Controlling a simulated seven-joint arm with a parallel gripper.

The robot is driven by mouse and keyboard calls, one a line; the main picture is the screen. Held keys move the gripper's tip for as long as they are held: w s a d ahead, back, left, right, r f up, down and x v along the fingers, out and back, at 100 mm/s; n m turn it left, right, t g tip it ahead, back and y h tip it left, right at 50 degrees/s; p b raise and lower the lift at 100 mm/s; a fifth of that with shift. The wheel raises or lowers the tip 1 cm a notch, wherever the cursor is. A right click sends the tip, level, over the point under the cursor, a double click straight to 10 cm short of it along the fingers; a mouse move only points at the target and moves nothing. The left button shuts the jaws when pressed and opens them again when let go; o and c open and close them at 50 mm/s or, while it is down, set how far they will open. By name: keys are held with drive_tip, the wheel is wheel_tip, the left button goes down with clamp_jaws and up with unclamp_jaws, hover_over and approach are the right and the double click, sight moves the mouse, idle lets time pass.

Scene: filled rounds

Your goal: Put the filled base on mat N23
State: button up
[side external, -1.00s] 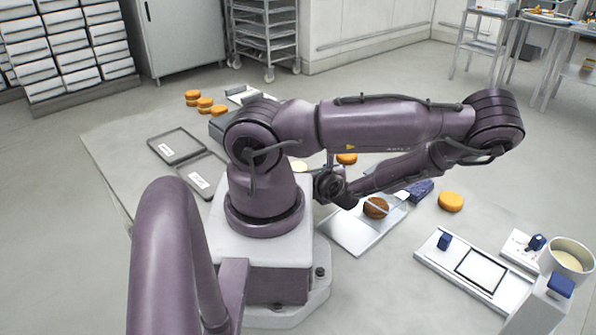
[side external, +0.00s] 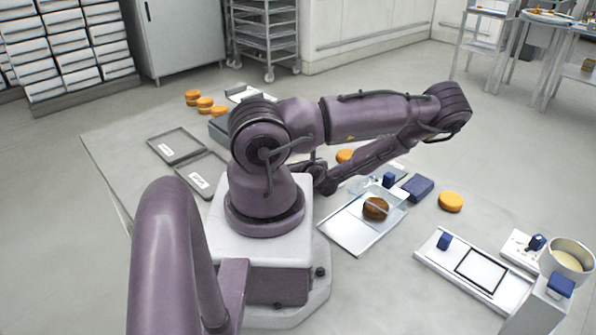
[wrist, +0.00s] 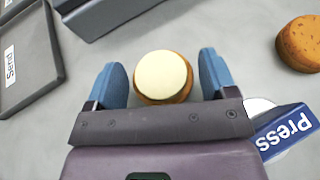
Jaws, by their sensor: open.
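The filled base, an orange-brown round with a smooth cream top (wrist: 162,75), lies on the table in the wrist view. My gripper (wrist: 161,80) is open, with one blue finger on each side of the filled base; a gap shows on both sides. In the side view my arm hides the gripper and the filled base. Two dark grey trays with white labels lie at the left, a farther one (side external: 160,138) and a nearer one (side external: 215,165); their labels are too small to read there. I cannot tell which is mat N23.
The wrist view shows a grey tray labelled "Send" (wrist: 30,85), a dark grey box edge (wrist: 110,18), a plain round (wrist: 302,43) and a blue "Press" block (wrist: 284,132). In the side view a brown round (side external: 375,209) sits on a pale plate and a bowl (side external: 568,262) stands right.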

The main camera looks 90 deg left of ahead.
drive_tip(key=c, duration=0.4)
drive_tip(key=shift+c, duration=0.2)
drive_tip(key=shift+m+t, duration=0.5)
drive_tip(key=r, duration=0.6)
drive_tip(key=w+r, duration=0.1)
drive_tip(key=r, duration=0.2)
drive_tip(key=shift+a+r, duration=0.15)
drive_tip(key=shift+r, duration=0.25)
drive_tip(key=w+d+r+m+t+h, duration=0.15)
drive_tip(key=w+m+t, duration=0.25)
drive_tip(key=w, duration=0.4)
drive_tip(key=w+d+r+m+t, duration=0.1)
drive_tip(key=w+d+m+t, duration=0.3)
drive_tip(key=w, duration=0.4)
drive_tip(key=w+d+r+m+t+h, duration=0.15)
drive_tip(key=w+m+t, duration=0.3)
drive_tip(key=w, duration=0.45)
drive_tip(key=w+d+r+m+t+h, duration=0.1)
drive_tip(key=w+d+r+m+h, duration=0.1)
drive_tip(key=d, duration=0.6)
drive_tip(key=w+d+r+m+t+h, duration=0.2)
drive_tip(key=w+d+r+m+h, duration=0.1)
drive_tip(key=w+d, duration=0.3)
drive_tip(key=w+d+r+m+t+h, duration=0.2)
drive_tip(key=w+d+m+h, duration=0.2)
drive_tip(key=d, duration=0.7)
drive_tip(key=shift+w+r, duration=0.3)
